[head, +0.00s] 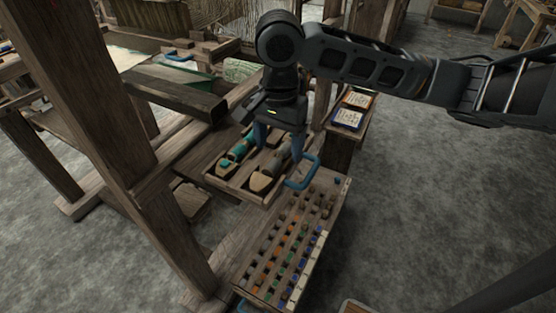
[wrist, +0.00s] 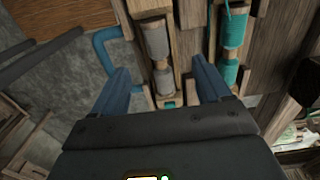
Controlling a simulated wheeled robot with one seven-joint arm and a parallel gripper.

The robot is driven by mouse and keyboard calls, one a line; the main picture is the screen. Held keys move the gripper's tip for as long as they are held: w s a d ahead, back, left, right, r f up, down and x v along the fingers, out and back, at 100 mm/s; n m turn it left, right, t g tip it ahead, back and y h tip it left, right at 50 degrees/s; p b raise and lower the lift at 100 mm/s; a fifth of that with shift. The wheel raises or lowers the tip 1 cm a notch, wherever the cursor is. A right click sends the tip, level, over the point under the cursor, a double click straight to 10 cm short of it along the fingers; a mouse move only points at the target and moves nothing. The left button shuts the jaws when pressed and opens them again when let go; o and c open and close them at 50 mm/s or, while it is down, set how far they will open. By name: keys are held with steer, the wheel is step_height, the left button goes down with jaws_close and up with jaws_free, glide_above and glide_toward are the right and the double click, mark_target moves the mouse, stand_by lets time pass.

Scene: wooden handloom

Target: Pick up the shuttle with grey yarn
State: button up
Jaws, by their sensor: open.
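The shuttle with grey yarn (head: 268,180) lies in a wooden tray (head: 238,190) on the loom's side. In the wrist view, its grey yarn (wrist: 155,41) shows in two wound parts on a pale wooden body. My gripper (head: 278,150) points down over this shuttle, with its blue fingers apart. In the wrist view the open fingers of my gripper (wrist: 162,76) stand on either side of the shuttle's line, with nothing held. I cannot tell how far above it the fingertips are. Part of the shuttle is hidden behind my gripper in the head view.
A shuttle with teal yarn (head: 236,153) lies left of the grey one in the same tray. A blue handle (head: 303,172) sits at the tray's right. A rack of coloured spools (head: 285,245) stands in front. Loom posts (head: 95,120) rise at the left.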

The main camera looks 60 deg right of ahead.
mark_target(278, 155)
steer(key=shift+w+f, duration=0.1)
steer(key=shift+f, duration=1.65)
steer(key=c, duration=1.2)
steer(key=shift+r, duration=0.15)
steer(key=shift+r, duration=2.05)
steer(key=s+d+r, duration=0.1)
steer(key=s+r, duration=0.1)
steer(key=s, duration=0.1)
steer(key=s+d+r, duration=0.1)
steer(key=s+r, duration=0.1)
steer(key=s, duration=0.2)
steer(key=s+d+r, duration=0.2)
steer(key=s, duration=0.2)
steer(key=shift+r+b, duration=0.3)
steer(key=shift+r, duration=0.05)
